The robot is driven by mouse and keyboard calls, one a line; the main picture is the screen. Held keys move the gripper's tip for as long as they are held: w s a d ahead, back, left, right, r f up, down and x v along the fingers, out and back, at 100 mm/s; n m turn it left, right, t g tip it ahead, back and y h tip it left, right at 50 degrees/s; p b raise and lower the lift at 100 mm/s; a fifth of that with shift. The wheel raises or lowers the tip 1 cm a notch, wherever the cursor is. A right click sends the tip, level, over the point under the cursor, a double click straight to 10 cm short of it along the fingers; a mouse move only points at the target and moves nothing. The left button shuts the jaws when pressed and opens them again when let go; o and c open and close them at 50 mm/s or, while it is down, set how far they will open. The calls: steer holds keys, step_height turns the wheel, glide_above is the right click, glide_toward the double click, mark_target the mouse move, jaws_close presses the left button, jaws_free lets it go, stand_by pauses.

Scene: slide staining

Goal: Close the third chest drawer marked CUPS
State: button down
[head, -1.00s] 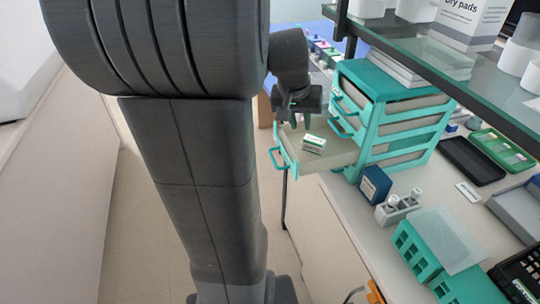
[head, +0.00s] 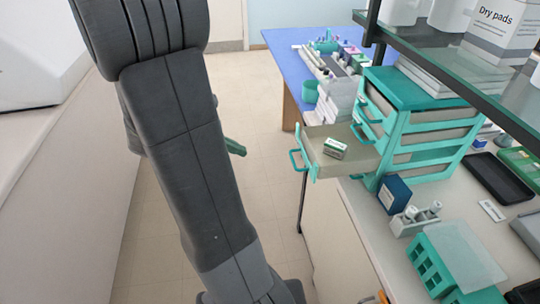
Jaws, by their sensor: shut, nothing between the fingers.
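The teal drawer chest (head: 420,128) stands on the bench at the right in the head view. Its pulled-out drawer (head: 366,160) appears to be the third from the top and sticks out to the left past the bench edge. A teal handle (head: 297,160) is on its front. A small white and green box (head: 335,148) lies in it. The CUPS marking cannot be read. My gripper (head: 236,147) is mostly hidden behind my arm. Only its green fingers show, shut, left of the drawer handle and apart from it.
A glass shelf (head: 460,70) with a Dry pads box (head: 500,30) overhangs the chest's right side. A dark blue box (head: 394,194) and a small vial rack (head: 415,220) stand in front of the chest. A blue-topped table (head: 285,42) is behind. Floor left of the drawer is clear.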

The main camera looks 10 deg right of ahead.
mark_target(336, 146)
steer(key=d+f, duration=0.5)
steer(key=d, duration=0.6)
steer(key=shift+w+d+f+p, duration=0.25)
steer(key=shift+w+f+p, duration=0.05)
steer(key=shift+p, duration=0.15)
steer(key=d+b, duration=0.1)
steer(key=d, duration=0.4)
steer(key=d+b, duration=0.1)
steer(key=d, duration=0.5)
steer(key=d+b, duration=0.2)
steer(key=d, duration=0.4)
steer(key=shift+w+d, duration=0.1)
steer(key=shift+w, duration=0.15)
steer(key=shift+d, duration=0.5)
steer(key=shift+w+a, duration=0.1)
